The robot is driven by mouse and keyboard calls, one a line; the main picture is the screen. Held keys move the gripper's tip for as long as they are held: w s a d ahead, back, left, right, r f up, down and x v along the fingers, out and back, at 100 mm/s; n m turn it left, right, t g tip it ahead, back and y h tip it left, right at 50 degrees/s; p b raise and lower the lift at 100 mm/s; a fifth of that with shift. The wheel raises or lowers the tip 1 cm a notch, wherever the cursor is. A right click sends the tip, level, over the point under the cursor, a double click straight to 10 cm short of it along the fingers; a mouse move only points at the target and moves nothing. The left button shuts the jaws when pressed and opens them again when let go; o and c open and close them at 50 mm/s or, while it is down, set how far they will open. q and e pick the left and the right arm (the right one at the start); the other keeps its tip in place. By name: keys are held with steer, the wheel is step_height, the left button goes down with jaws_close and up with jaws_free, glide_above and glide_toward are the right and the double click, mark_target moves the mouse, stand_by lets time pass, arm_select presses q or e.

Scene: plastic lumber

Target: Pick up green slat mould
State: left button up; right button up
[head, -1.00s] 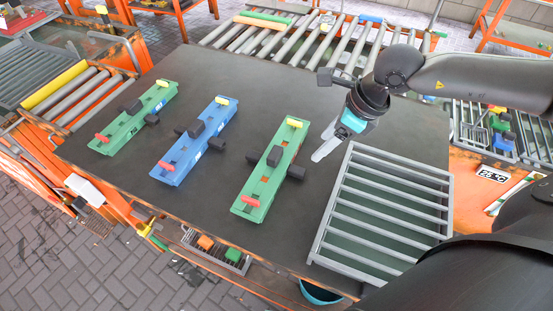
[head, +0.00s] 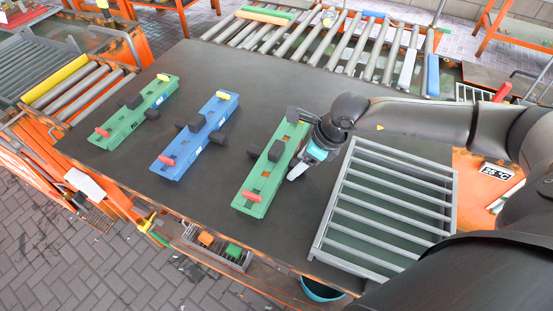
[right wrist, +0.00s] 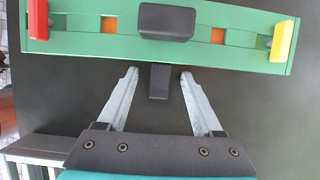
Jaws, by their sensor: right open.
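Two green slat moulds lie on the dark table in the head view, one at the left (head: 135,112) and one nearer the middle (head: 258,187). Each has a red and a yellow end piece and dark knobs; the nearer one's yellow piece is hidden by my arm. My right gripper (head: 298,170) is close beside the nearer mould, at its right side. In the right wrist view, the fingers (right wrist: 159,73) are open and apart, pointing at the mould's long side (right wrist: 100,50), with a dark side knob (right wrist: 159,82) between their tips. My left gripper is out of view.
A blue mould (head: 195,140) lies between the green ones. A grey slatted rack (head: 325,222) stands to the right of my right gripper. Roller conveyors (head: 300,40) run along the far edge.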

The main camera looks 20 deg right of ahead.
jaws_close()
stand_by(0.5)
stand_by(0.8)
steer(key=shift+w+r, duration=0.15)
steer(key=shift+w, duration=0.05)
